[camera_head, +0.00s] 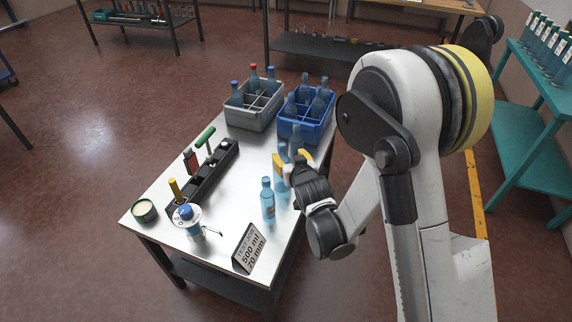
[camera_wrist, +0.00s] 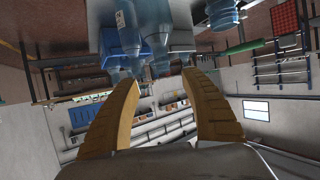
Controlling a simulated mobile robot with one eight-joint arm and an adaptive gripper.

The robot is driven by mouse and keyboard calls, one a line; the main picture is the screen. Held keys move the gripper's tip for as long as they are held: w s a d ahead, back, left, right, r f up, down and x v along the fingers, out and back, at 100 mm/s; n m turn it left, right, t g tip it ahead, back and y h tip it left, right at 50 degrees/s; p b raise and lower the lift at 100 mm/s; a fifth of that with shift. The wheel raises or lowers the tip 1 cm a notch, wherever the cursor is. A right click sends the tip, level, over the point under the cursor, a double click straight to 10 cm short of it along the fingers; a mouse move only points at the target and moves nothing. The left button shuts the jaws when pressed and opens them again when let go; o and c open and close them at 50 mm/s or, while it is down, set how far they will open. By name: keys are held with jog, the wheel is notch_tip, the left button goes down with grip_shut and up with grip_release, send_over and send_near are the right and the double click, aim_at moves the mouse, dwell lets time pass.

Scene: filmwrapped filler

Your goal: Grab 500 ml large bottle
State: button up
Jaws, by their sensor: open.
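A blue 500 ml-type bottle (camera_head: 267,203) stands upright on the metal table, left of my gripper and behind the sign (camera_head: 249,248) reading "500 ml 70 mm". Another blue bottle (camera_head: 280,184) shows partly behind my gripper (camera_head: 291,161), with one or two bottle necks by its fingers. My gripper's orange fingers are apart; in the wrist view my gripper (camera_wrist: 160,84) has nothing visible clamped between its tips. That view is upside down; a bottle (camera_wrist: 128,38) and another bottle (camera_wrist: 222,14) hang at its top. Which bottle is nearest the fingertips is unclear.
A grey crate (camera_head: 240,117) and a blue crate (camera_head: 316,133) with bottles stand at the table's back. A black rack (camera_head: 210,178) holds tools on the left. A teal shelf (camera_head: 520,150) is right.

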aim_at(282, 148)
jog(key=x, duration=0.4)
jog(key=shift+a+p, duration=0.1)
jog(key=shift+p, duration=0.2)
jog(key=b+x, duration=0.1)
jog(key=x, duration=0.1)
jog(key=b+x, duration=0.1)
jog(key=x, duration=0.1)
jog(key=shift+w+a, duration=0.3)
jog(key=shift+w+f+b, duration=0.1)
jog(key=shift+w+b, duration=0.2)
jog(key=shift+w, duration=0.05)
jog(key=shift+c, duration=0.6)
grip_shut()
